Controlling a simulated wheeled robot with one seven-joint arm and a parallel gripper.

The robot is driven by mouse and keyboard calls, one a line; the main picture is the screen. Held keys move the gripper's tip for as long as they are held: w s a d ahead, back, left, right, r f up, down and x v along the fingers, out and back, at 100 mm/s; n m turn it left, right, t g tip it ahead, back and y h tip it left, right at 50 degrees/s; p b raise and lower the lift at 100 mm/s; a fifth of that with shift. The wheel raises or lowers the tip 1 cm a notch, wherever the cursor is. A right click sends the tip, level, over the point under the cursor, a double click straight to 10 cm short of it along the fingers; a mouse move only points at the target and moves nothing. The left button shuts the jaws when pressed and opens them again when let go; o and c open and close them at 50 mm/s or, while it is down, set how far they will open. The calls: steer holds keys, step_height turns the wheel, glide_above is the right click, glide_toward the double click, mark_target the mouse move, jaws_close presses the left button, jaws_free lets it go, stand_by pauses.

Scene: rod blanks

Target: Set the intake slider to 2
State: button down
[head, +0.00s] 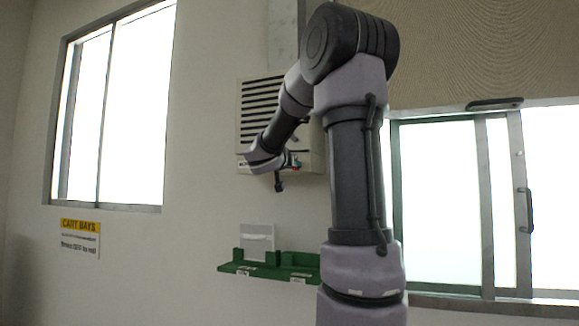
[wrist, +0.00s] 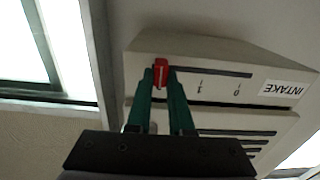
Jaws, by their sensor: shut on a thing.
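The intake slider's red knob (wrist: 161,72) sits at the left end of its dark slot in the wrist view, the end away from the INTAKE label (wrist: 287,89). The scale appears upside down, with 0 nearest the label and 1 farther left. Any mark at the knob is hidden by my fingers. My gripper (wrist: 161,82) is shut on the knob, with a green finger on each side. In the head view my gripper (head: 280,178) is at the lower front of the pale vented wall unit (head: 248,163), and the knob is hard to make out.
A green wall shelf (head: 238,268) with a grey plate (head: 257,240) is below the unit. A CART BAYS sign (head: 80,239) hangs at left. A window (head: 112,110) is left of the unit, and a sliding glass panel (head: 440,200) is right of my arm.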

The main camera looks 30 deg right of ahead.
steer(key=c, duration=0.8)
jaws_free()
steer(key=shift+s+d, duration=0.2)
steer(key=shift+a, duration=0.15)
steer(key=v, duration=1)
steer(key=shift+s+a, duration=0.2)
steer(key=shift+s, duration=0.05)
